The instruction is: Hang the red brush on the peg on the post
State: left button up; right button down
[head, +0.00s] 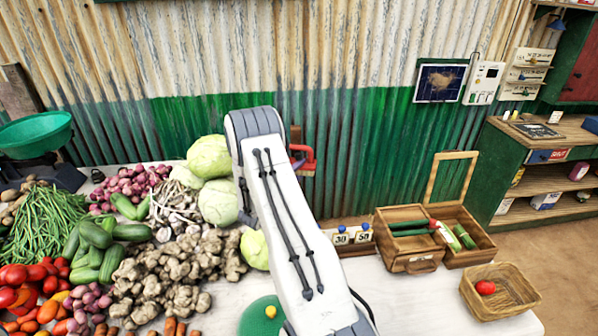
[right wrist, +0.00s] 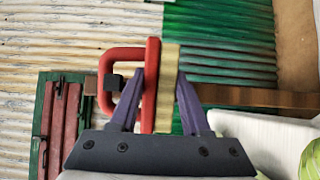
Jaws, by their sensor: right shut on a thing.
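The red brush (right wrist: 152,85) is held in my right gripper (right wrist: 158,80), whose two purple fingers close on it from both sides. Its pale bristles (right wrist: 168,90) face right in the right wrist view, and its red loop handle (right wrist: 120,58) faces left. The brown wooden post (right wrist: 245,97) runs across behind the brush in that view. A dark square block, seemingly the peg (right wrist: 113,82), overlaps the handle loop; I cannot tell if it passes through. In the head view the brush (head: 306,162) shows beside my right arm, near the post (head: 296,133). My left gripper is out of view.
Vegetables, including cabbages (head: 208,157) and ginger (head: 165,282), cover the table's left. A green scale pan (head: 36,134) stands far left. The front table right of my arm looks clear.

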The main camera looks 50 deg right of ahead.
jog(key=shift+w, duration=0.1)
jog(key=shift+c, duration=1.4)
grip_release()
jog(key=shift+d+f, duration=0.1)
jog(key=b+v, duration=0.4)
jog(key=v, duration=0.6)
jog(key=shift+a+b, duration=0.3)
